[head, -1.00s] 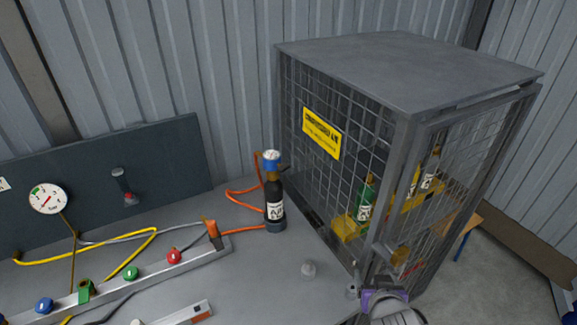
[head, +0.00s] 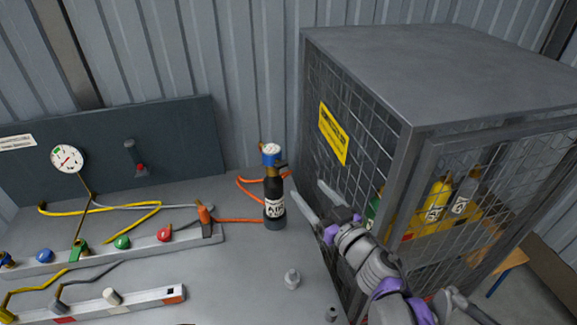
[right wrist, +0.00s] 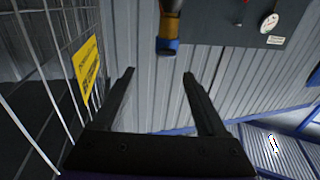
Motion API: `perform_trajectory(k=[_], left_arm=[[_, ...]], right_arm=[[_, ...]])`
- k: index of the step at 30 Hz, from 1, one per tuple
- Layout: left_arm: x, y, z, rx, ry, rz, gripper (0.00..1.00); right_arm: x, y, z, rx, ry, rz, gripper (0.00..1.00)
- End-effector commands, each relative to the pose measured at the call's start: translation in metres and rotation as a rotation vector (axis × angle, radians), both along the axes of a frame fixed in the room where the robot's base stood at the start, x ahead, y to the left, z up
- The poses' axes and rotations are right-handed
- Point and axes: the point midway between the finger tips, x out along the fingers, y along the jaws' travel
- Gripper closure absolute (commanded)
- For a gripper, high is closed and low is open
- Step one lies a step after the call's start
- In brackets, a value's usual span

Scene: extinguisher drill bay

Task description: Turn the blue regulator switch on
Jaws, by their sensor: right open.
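The blue regulator (head: 271,159) sits on top of a dark upright bottle (head: 274,188) with a white label, standing on the bench beside the mesh cage. A small dark part juts from its right side; I cannot make out the switch's position. My right gripper (head: 307,187) is open and empty, to the right of the bottle and apart from it, its fingers pointing up and left. In the right wrist view, the blue regulator (right wrist: 167,46) appears upside down, beyond and slightly right of the gap between the open fingers (right wrist: 158,73). My left gripper is not in view.
The mesh cage (head: 408,150) with a yellow sign (head: 333,133) stands close at the right and holds several bottles. An orange hose (head: 240,220) runs to the bottle. A rail with coloured knobs (head: 50,266) lies left. A small grey fitting (head: 292,279) stands in front.

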Motion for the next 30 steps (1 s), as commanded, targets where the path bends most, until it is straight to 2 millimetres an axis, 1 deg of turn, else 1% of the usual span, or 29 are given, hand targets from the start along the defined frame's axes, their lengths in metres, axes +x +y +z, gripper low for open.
perform_trajectory(k=[4,8,15,21,25,30], left_arm=[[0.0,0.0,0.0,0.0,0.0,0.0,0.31],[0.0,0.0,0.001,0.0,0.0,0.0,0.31],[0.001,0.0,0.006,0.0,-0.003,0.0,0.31],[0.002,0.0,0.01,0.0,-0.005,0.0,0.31],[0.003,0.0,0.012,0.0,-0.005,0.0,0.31],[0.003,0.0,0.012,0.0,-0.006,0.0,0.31]], right_arm=[[0.001,0.008,-0.002,0.002,0.003,0.035,0.25],[0.012,0.015,-0.002,0.003,0.003,0.039,0.25],[0.053,0.037,-0.001,0.002,0.002,0.037,0.25],[0.081,0.051,-0.001,0.002,0.002,0.036,0.25],[0.09,0.057,-0.001,0.002,0.002,0.035,0.25],[0.094,0.058,-0.002,0.001,0.002,0.034,0.25]])
